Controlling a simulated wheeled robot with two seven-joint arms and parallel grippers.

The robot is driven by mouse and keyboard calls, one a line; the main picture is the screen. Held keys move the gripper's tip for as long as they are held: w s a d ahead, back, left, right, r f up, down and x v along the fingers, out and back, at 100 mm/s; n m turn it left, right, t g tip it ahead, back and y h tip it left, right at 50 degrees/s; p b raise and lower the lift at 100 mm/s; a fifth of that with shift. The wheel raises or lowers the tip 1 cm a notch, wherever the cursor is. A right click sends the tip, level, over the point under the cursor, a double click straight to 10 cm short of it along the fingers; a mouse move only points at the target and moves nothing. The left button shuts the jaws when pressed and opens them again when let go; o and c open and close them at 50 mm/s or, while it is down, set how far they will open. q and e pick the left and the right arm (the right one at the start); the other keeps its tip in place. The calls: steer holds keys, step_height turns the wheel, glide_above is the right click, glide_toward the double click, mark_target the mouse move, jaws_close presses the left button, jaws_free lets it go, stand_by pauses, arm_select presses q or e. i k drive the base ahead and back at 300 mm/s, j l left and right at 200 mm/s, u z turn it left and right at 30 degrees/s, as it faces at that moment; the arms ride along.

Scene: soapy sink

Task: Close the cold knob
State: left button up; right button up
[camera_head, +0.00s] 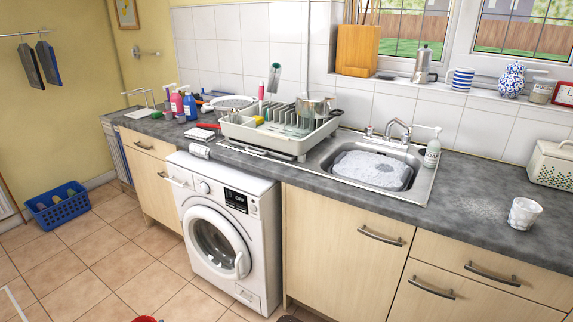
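The metal tap (399,124) stands at the back edge of the steel sink (425,187). A small knob (369,131) shows to the left of the spout. The tap's base and any second knob are too small to make out clearly, so I cannot tell which knob is the cold one or whether it is open. White foam (368,171) fills much of the basin. I cannot make out a water stream. Neither of my grippers is in view.
A white dish rack (266,139) with dishes stands left of the basin. A soap bottle (433,150) stands right of the tap. A white cup (524,213) and a patterned box (551,164) are on the right counter. The floor before the cabinets is mostly clear.

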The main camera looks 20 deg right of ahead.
mark_target(405, 138)
steer(key=i+l, duration=0.2)
steer(key=l, duration=0.2)
steer(key=i+l, duration=0.2)
steer(key=l, duration=0.15)
steer(key=i+l, duration=0.25)
steer(key=l, duration=0.15)
steer(key=i+l, duration=0.2)
steer(key=l, duration=0.2)
